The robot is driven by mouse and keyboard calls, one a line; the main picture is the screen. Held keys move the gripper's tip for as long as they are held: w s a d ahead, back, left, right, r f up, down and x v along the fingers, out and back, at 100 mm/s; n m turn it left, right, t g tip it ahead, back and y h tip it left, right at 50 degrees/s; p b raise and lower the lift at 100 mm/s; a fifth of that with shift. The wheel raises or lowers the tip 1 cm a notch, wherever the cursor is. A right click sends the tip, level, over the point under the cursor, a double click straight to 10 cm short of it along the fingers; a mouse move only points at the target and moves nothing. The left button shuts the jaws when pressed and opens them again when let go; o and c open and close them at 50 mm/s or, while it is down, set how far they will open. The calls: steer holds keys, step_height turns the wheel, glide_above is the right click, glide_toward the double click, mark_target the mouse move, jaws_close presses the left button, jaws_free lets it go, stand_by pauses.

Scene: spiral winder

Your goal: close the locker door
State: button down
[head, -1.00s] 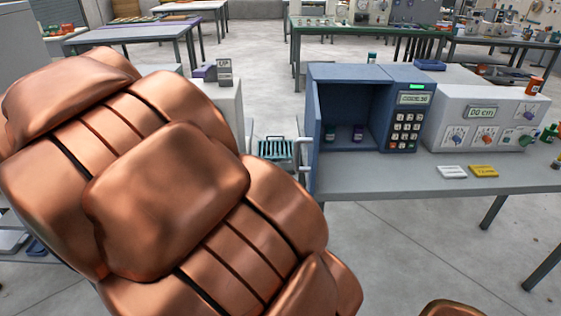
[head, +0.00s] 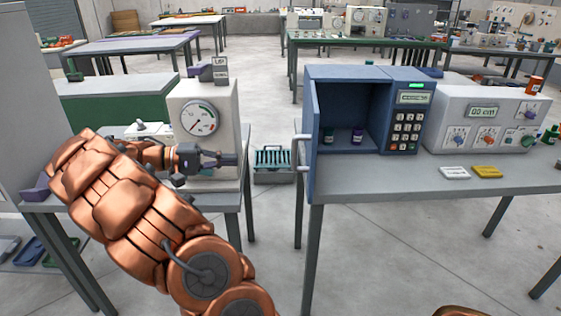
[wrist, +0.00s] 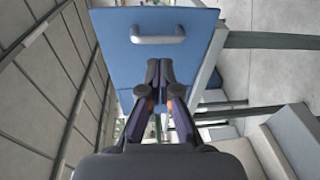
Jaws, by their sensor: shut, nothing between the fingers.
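The blue locker (head: 352,80) stands on the grey table, its inside exposed. Its door (head: 311,150) stands open, swung out towards me and seen almost edge-on, with a pale handle (head: 300,152) on its left face. In the wrist view the door's blue outer face (wrist: 112,58) lies ahead, with the handle (wrist: 158,39) near its top. My gripper (head: 236,160) is left of the door, pointing right towards it, with a gap in the head view. In the wrist view my gripper's tips (wrist: 160,66) are together and empty, below the handle. Contact with the door is not shown.
Two small bottles (head: 357,134) stand inside the locker, beside its keypad (head: 405,128). A control box (head: 480,105) stands to its right. A gauge unit (head: 205,120) is behind my gripper on the left table. A crate (head: 272,160) lies on the floor between the tables.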

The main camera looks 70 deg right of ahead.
steer(key=shift+m+g, duration=0.5)
steer(key=shift+g, duration=0.1)
steer(key=w+d+f, duration=0.1)
steer(key=d+f+b, duration=0.1)
steer(key=d, duration=0.1)
steer(key=shift+w+f+b, duration=0.2)
steer(key=shift+w+b, duration=0.1)
steer(key=shift+w, duration=0.05)
steer(key=shift+s+b, duration=0.1)
steer(key=shift+b, duration=0.3)
steer(key=b+x, duration=0.1)
steer(key=b, duration=0.4)
steer(key=shift+s+d+b, duration=0.2)
steer(key=shift+s+b, duration=0.05)
steer(key=shift+b, duration=0.05)
steer(key=shift+s+b, duration=0.1)
steer(key=shift+b, duration=0.3)
steer(key=shift+s+d+b, duration=0.1)
steer(key=shift+s+b, duration=0.1)
steer(key=shift+b, duration=0.3)
steer(key=x, duration=1.1)
steer(key=shift+d+r, duration=0.2)
steer(key=shift+r, duration=0.05)
steer(key=shift+s, duration=0.1)
